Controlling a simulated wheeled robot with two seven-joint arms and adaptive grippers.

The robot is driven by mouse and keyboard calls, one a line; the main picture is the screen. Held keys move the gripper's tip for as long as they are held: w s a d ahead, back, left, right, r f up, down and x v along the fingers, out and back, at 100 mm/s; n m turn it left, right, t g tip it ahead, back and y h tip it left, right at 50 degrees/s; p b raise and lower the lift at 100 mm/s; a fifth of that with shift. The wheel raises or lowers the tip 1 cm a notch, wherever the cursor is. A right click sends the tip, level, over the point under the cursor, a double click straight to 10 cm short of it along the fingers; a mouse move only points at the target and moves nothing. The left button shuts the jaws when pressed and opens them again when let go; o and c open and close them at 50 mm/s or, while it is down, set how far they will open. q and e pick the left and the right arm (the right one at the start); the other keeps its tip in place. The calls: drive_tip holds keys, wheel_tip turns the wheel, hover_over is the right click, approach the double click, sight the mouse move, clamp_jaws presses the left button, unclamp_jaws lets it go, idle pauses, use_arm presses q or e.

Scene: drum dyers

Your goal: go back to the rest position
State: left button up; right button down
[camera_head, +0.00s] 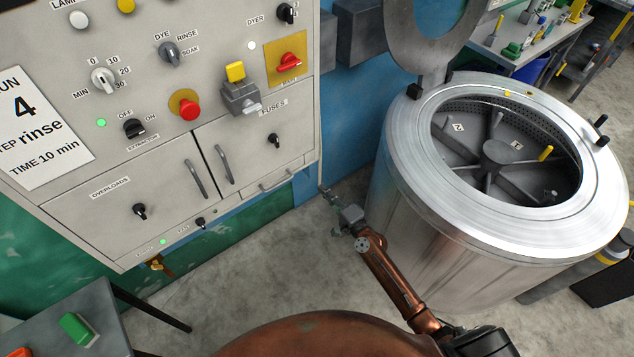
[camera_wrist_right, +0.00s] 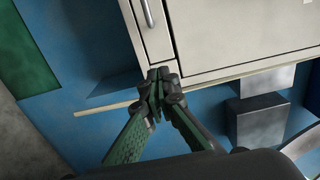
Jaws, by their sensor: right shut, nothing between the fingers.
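My right gripper (camera_head: 326,191) reaches in from the bottom right on a copper-coloured arm. It is just off the lower right corner of the grey control cabinet (camera_head: 240,165), left of the steel drum. In the right wrist view the green-padded fingers of my right gripper (camera_wrist_right: 158,82) are together with nothing between them. They overlap the cabinet's lower corner in that view; I cannot tell whether they touch it. My left gripper is out of view.
The steel drum machine (camera_head: 400,185) stands at right with its lid (camera_head: 425,50) raised. A grey table (camera_head: 95,300) with a green block (camera_head: 77,329) is at the lower left. Bare concrete floor (camera_head: 260,255) lies between them. A workbench (camera_head: 535,50) stands behind the drum.

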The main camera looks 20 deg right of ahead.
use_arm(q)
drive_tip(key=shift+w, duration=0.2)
use_arm(e)
drive_tip(key=shift+s, duration=0.25)
drive_tip(key=shift+d, duration=0.1)
